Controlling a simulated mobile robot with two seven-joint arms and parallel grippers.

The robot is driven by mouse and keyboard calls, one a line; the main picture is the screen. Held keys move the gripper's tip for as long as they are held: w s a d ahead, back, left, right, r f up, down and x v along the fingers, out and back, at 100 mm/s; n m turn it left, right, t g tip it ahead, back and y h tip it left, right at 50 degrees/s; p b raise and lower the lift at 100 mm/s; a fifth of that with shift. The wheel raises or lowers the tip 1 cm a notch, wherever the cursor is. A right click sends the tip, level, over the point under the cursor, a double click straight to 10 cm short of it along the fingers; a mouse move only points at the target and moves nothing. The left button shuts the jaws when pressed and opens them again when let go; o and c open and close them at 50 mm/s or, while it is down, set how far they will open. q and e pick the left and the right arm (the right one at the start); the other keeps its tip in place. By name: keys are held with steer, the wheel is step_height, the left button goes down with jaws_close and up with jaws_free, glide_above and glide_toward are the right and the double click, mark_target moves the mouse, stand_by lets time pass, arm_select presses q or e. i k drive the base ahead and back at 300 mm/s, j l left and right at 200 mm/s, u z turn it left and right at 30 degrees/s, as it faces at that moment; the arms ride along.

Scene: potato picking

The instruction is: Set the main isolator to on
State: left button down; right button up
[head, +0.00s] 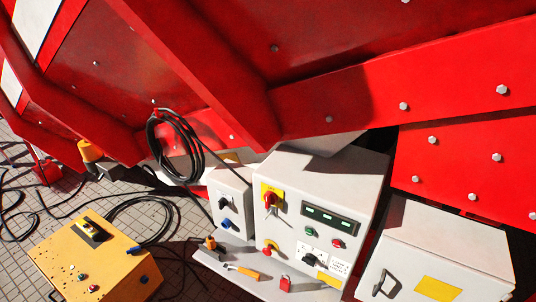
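A white control cabinet (305,172) stands at the lower middle, under the red machine. On its front, at the upper left, is a red rotary handle (271,197) on a yellow plate, which looks like the main isolator. A padlock-like piece seems to hang just below the handle. The picture is too small to read its on and off marks. Neither of my grippers is in the head view, and nothing touches the cabinet.
The cabinet also has a dark display panel (330,218), a red knob (268,251) and a black selector (309,259). A grey shelf (212,256) below holds a red padlock (286,284) and small tools. A yellow box (92,262) and cables lie left.

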mark_target(270, 198)
steer(key=i+z, duration=0.25)
steer(key=i, duration=0.65)
